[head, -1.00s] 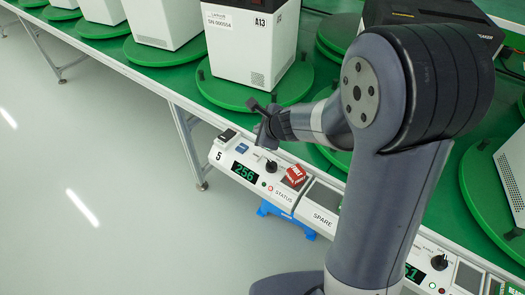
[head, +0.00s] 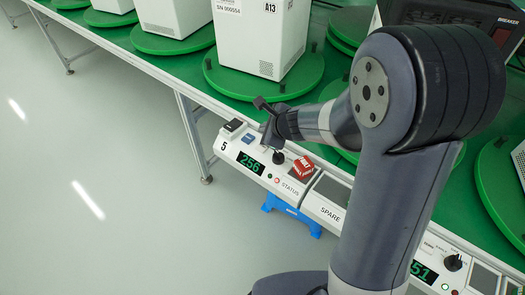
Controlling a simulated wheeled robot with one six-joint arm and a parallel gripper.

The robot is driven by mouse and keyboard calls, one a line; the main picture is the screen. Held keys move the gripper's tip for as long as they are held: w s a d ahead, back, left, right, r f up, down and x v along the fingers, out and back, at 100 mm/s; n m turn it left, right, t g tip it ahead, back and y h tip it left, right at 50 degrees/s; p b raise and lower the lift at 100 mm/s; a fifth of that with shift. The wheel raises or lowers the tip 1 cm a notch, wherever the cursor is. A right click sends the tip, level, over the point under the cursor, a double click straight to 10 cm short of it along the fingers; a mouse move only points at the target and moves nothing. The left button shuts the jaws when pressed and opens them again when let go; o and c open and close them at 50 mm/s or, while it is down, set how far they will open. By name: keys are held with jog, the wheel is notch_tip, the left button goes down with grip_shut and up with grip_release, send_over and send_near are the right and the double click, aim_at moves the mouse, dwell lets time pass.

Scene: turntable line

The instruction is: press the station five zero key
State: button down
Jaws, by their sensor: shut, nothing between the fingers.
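The station five panel (head: 228,153) is a white box marked 5 on the table's near edge. It has a black key (head: 233,125) at its left end and a blue key (head: 248,139) beside it. Their lettering is too small to read, so I cannot tell which is the zero key. A green display (head: 250,163) reads 256. My gripper (head: 264,108) is shut and empty, showing just above and right of the two keys in the picture. Its height above the panel is unclear.
A black knob (head: 278,157) and a red tag (head: 302,167) stand right of the keys. A SPARE panel (head: 326,204) adjoins. A white unit marked A13 (head: 262,45) stands on a green turntable (head: 220,82) behind my gripper. Grey floor at left is clear.

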aim_at(265, 149)
jog(key=shift+f+b, duration=1.85)
jog(key=shift+f, duration=0.5)
jog(key=shift+f, duration=0.1)
jog(key=shift+f+b, duration=0.3)
jog(key=shift+b, duration=0.15)
jog(key=shift+f+b, duration=0.45)
jog(key=shift+b, duration=0.05)
dwell(0.5)
jog(key=shift+r, duration=0.15)
jog(key=shift+r+p, duration=0.75)
jog(key=shift+p, duration=0.1)
notch_tip(265, 149, up, 5)
jog(key=p, duration=0.4)
jog(key=shift+p, duration=0.4)
